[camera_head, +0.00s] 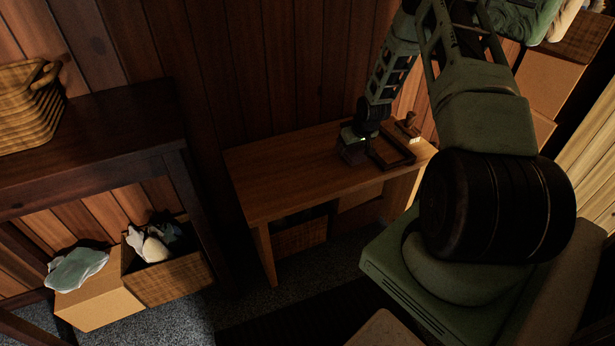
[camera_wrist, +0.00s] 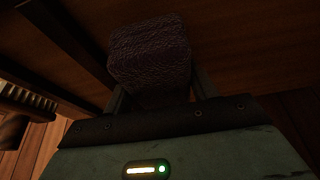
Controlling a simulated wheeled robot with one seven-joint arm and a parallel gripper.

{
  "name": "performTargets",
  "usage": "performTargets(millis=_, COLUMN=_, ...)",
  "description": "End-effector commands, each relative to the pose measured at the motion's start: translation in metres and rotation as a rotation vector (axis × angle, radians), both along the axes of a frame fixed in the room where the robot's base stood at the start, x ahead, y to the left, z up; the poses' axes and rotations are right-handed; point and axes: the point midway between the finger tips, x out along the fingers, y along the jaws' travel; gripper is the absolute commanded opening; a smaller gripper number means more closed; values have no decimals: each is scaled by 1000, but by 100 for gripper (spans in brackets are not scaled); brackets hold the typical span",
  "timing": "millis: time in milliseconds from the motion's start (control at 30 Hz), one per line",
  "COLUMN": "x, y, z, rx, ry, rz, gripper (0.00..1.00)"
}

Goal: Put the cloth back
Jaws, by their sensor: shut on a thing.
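In the wrist view my gripper (camera_wrist: 158,98) is shut on a dark, purplish-brown, block-shaped thing with a wrinkled surface, which looks like the folded cloth (camera_wrist: 150,52). In the head view the cloth is small and dark, so I cannot tell whether it touches the bench top. A pale blue-green crumpled cloth (camera_head: 77,268) lies on a cardboard box at the lower left.
A dark open frame or tray (camera_head: 402,158) is on the bench right beside my gripper. The bench's left half is clear. At left, a wicker basket (camera_head: 28,108) stands on a dark table (camera_head: 120,120). Below are a cardboard box (camera_head: 98,303) and a filled basket (camera_head: 172,283).

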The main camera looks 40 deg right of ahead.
Motion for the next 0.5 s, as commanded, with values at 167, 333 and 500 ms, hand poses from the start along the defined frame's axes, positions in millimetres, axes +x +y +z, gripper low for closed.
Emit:
performTargets(millis=167, x=0, y=0, z=-9, rx=0, ry=-1, rz=0, gripper=35)
performTargets(millis=333, x=0, y=0, z=-9, rx=-1, ry=-2, rz=0, gripper=35)
performTargets(millis=500, x=0, y=0, z=-9, rx=0, ry=-1, rz=0, gripper=35)
